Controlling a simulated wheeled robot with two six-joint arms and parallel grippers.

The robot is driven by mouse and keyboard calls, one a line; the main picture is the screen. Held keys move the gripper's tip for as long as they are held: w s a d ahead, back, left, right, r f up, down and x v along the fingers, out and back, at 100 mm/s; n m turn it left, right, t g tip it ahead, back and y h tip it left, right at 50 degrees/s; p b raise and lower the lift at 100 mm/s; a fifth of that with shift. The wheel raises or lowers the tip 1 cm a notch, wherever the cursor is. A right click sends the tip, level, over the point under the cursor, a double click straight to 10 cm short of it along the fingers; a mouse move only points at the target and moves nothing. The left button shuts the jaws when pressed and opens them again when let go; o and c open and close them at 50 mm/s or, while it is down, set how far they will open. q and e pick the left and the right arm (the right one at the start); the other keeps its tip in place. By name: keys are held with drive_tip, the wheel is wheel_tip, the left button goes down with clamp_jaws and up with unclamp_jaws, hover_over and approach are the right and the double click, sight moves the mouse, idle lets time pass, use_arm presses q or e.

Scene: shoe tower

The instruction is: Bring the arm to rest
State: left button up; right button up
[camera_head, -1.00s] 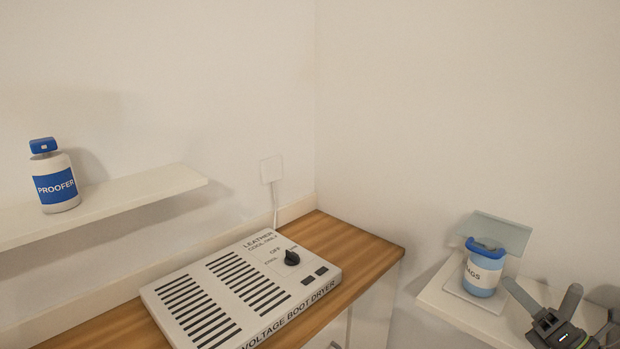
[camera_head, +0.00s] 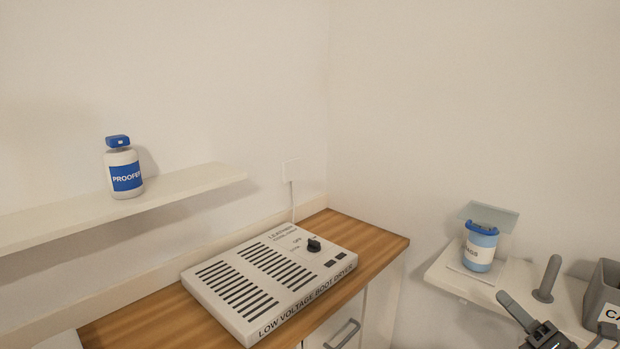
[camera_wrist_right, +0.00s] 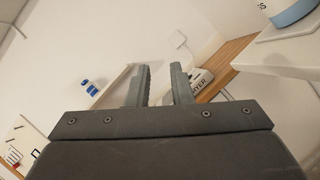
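My right gripper (camera_head: 555,314) is at the bottom right of the head view, low in front of the right-hand shelf. Its fingers are apart with nothing between them. The right wrist view also shows the two grey fingers (camera_wrist_right: 160,82) apart and empty. My left gripper is in neither view.
The right shelf (camera_head: 450,279) holds a blue-capped jar (camera_head: 479,250), a grey peg (camera_head: 546,279) and a grey bin (camera_head: 602,290). A boot dryer (camera_head: 268,280) lies on the wooden counter (camera_head: 345,234). A proofer bottle (camera_head: 123,170) stands on the left shelf (camera_head: 195,181).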

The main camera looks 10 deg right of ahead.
drive_tip(key=s+d+f+m+g+h+p, duration=0.1)
drive_tip(key=d+f+m+h, duration=0.2)
drive_tip(key=f+m, duration=0.3)
drive_tip(key=d+f+m+g+h+p, duration=0.1)
drive_tip(key=d+f+m+h, duration=0.2)
drive_tip(key=f, duration=0.5)
drive_tip(key=s+d+f+m+g+h+p, duration=0.1)
drive_tip(key=d+f+m+h, duration=0.3)
drive_tip(key=f, duration=0.4)
drive_tip(key=s+f+m+g+h+p, duration=0.1)
drive_tip(key=s+f+m+g, duration=0.6)
drive_tip(key=f, duration=0.9)
drive_tip(key=s+a+f+m+g+p, duration=0.1)
drive_tip(key=s+a+f+m+g, duration=0.2)
drive_tip(key=s+f, duration=0.4)
drive_tip(key=s+a+f+m+p, duration=0.1)
drive_tip(key=s+a+f+m, duration=0.4)
drive_tip(key=s, duration=0.3)
drive_tip(key=s+a+f+m+g, duration=0.2)
drive_tip(key=s+a+f, duration=0.2)
drive_tip(key=s+a, duration=0.3)
drive_tip(key=s+a+f+m+g+y+p, duration=0.1)
drive_tip(key=s+a+f+m+g, duration=0.1)
drive_tip(key=s+a, duration=0.5)
drive_tip(key=s+f+g, duration=0.1)
drive_tip(key=s+f, duration=0.1)
drive_tip(key=s, duration=0.1)
drive_tip(key=shift+s+g+y, duration=0.3)
